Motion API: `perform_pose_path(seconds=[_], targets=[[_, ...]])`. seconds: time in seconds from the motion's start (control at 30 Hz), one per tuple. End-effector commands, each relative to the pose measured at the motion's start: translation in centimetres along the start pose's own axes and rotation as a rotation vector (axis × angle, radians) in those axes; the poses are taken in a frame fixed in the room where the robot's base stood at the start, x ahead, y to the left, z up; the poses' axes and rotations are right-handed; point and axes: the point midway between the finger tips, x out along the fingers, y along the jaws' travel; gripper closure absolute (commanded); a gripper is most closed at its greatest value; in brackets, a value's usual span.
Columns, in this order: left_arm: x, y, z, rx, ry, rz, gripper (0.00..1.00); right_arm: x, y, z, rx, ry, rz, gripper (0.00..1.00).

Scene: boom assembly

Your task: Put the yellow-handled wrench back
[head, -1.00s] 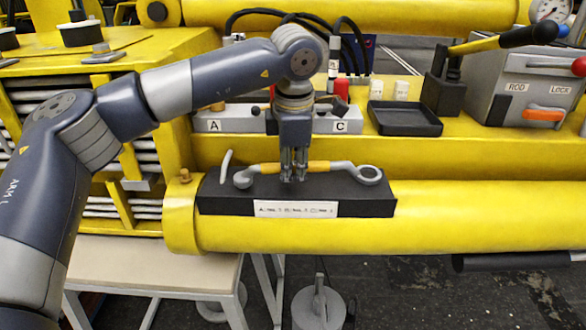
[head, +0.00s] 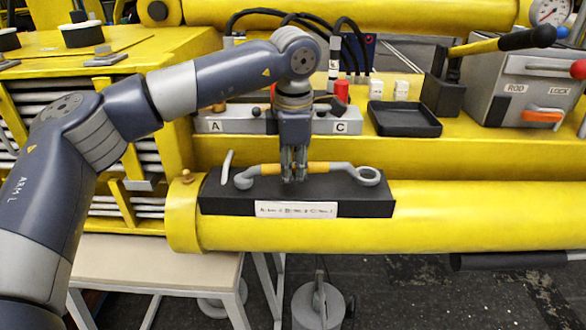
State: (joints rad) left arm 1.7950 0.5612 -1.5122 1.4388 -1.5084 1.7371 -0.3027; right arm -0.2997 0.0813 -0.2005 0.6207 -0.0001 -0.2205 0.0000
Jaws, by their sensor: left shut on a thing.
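The yellow-handled wrench (head: 321,168) has grey ends and a yellow middle. It lies lengthwise along the top of a black holder block (head: 225,196) with a white label, which sits on the yellow boom tube. The ring end is at the right, the other end at the left. My left gripper (head: 294,178) points straight down over the wrench's middle, its fingers shut on the handle. The fingers hide part of the handle. I cannot tell whether the wrench rests fully on the block. My right gripper is not in view.
Behind stands a grey block marked A and C (head: 235,120) with hoses above. A black tray (head: 404,119), white containers and a grey control box (head: 516,88) with levers stand at the back right. A small grey upright piece (head: 227,166) stands at the block's left end.

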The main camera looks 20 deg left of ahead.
Motion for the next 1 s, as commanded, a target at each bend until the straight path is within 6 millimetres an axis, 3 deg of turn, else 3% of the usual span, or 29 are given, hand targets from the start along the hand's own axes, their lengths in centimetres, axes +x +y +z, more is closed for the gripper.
perform_pose_path(seconds=[1.0], targets=[[0.87,-0.14,-0.04,0.000,-0.002,0.001,1.00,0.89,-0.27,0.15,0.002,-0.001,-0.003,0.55]])
